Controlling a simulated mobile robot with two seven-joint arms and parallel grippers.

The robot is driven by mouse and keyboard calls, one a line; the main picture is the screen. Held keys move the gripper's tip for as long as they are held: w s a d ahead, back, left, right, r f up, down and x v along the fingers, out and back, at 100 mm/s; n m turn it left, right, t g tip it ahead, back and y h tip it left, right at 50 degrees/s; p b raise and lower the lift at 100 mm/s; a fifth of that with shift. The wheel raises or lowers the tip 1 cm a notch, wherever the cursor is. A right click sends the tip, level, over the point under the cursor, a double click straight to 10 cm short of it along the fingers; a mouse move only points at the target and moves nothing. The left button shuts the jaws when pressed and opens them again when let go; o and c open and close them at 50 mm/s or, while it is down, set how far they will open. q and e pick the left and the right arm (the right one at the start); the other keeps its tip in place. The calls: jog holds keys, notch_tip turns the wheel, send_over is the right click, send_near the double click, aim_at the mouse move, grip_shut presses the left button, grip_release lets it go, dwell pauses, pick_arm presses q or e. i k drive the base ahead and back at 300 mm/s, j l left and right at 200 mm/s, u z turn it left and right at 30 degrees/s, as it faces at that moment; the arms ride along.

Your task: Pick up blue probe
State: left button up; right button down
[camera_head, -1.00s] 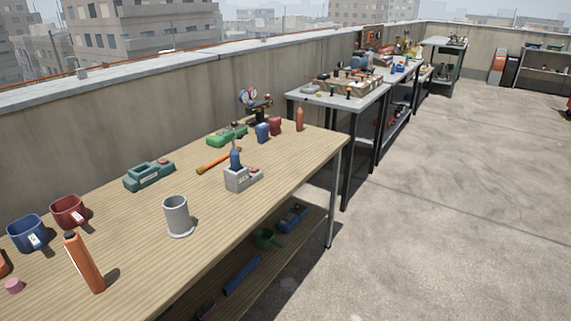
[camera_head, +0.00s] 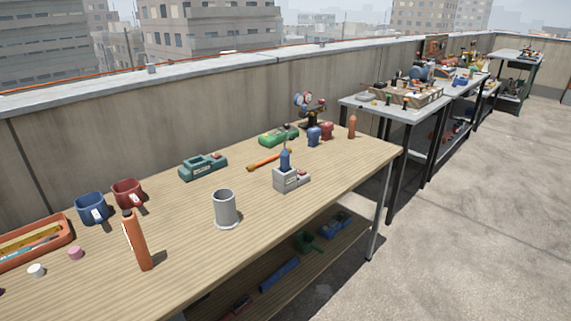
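A blue probe (camera_head: 285,158) stands upright in a small grey holder (camera_head: 288,181) on the wooden table (camera_head: 185,240). Its lower part is hidden inside the holder. Neither of my grippers shows in the head view.
A grey cup (camera_head: 225,208) and an orange bottle (camera_head: 136,240) stand left of the holder. An orange-handled tool (camera_head: 268,160), a green device (camera_head: 278,136) and a teal device (camera_head: 203,166) lie behind. Blue (camera_head: 92,208) and red (camera_head: 128,193) mugs stand left. Open floor (camera_head: 480,230) is right.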

aim_at(284, 155)
jog(key=i+l, duration=0.2)
jog(key=l, duration=0.15)
jog(key=i+l+u, duration=0.15)
jog(key=l, duration=0.15)
jog(key=i+l, duration=0.2)
jog(key=l, duration=0.15)
jog(key=i+l+u, duration=0.1)
jog(key=l, duration=0.25)
